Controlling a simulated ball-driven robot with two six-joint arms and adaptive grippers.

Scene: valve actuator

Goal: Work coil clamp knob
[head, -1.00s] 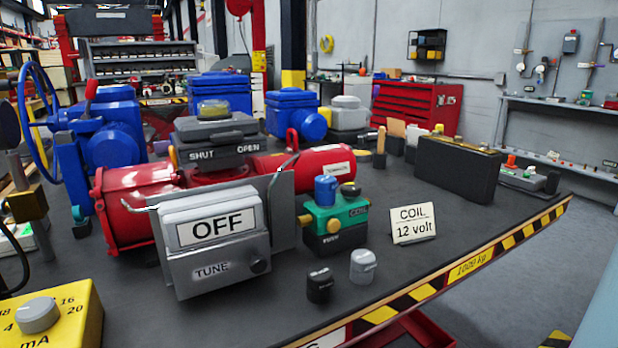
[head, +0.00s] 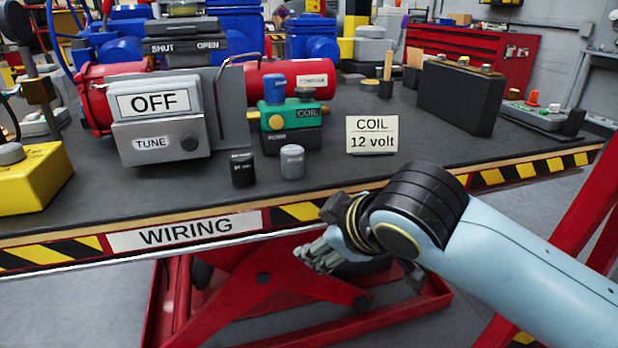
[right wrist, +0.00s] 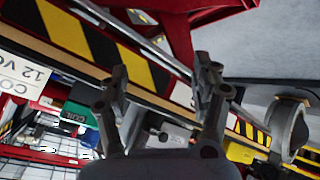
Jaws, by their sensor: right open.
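The coil unit is a green block (head: 305,118) marked COIL, on a dark base marked with small letters. A blue cylindrical knob (head: 275,90) stands on its top, with a dark knob beside it. A round yellow knob (head: 276,121) is on its left front. The green block also shows in the right wrist view (right wrist: 80,113), partly behind a finger. My right gripper (head: 318,252) is low in front of the table edge, below and right of the coil unit. In the right wrist view its fingers (right wrist: 162,72) are apart with nothing between them. My left gripper is out of view.
A COIL 12 volt sign (head: 372,135) stands right of the unit. A black cap (head: 243,170) and a grey cap (head: 292,162) stand in front. A grey OFF/TUNE box (head: 160,122) is left. The striped table edge (head: 300,211) lies above my right gripper.

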